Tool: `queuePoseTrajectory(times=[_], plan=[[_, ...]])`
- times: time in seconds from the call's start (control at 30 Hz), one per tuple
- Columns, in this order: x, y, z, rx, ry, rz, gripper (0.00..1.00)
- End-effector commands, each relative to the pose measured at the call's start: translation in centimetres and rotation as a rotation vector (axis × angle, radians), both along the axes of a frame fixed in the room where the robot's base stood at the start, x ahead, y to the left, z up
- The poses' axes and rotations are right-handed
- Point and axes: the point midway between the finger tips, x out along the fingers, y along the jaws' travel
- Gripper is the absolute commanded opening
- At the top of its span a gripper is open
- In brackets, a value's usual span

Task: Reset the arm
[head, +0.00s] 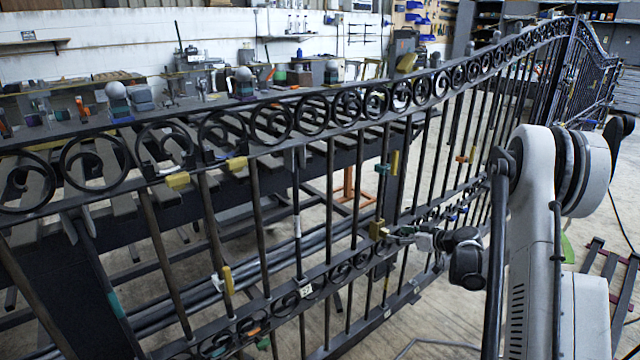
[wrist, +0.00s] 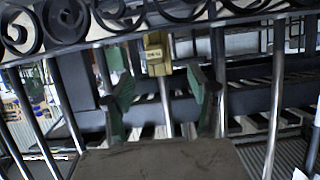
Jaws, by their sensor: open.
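A black scroll gate (head: 345,102) runs across the head view, with scroll rings between rails and vertical bars below. My gripper (head: 395,235) is near the lower scroll band at centre right. Its green fingers stand wide apart in the wrist view (wrist: 162,85), with nothing gripped. A yellow block (head: 378,229) is on a bar just beyond the fingertips. It shows in the wrist view (wrist: 157,53) under the scroll rail, between the fingertip lines. Whether a finger touches the gate cannot be told.
Other yellow blocks sit on the gate, one on the upper rail (head: 178,181) and one lower left (head: 227,280). A teal clip (head: 383,169) is on a bar. Benches with tools stand behind the gate. Concrete floor (head: 440,348) shows in front of it.

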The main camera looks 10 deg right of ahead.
Motion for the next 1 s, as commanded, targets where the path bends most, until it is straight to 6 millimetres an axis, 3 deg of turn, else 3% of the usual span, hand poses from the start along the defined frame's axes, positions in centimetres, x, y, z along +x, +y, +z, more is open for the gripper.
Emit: queuePoseTrajectory(times=[0.17, 0.47, 0.77, 1.0], plan=[[-0.1, 1.2, 1.4, 0.003, 0.026, 0.001, 0.54], [-2.3, 7.0, 7.9, 0.011, 0.159, -0.014, 0.54], [-6.6, 12.9, 13.6, 0.005, 0.288, -0.054, 0.54], [-11.4, 17.2, 17.1, -0.008, 0.377, -0.098, 0.54]])
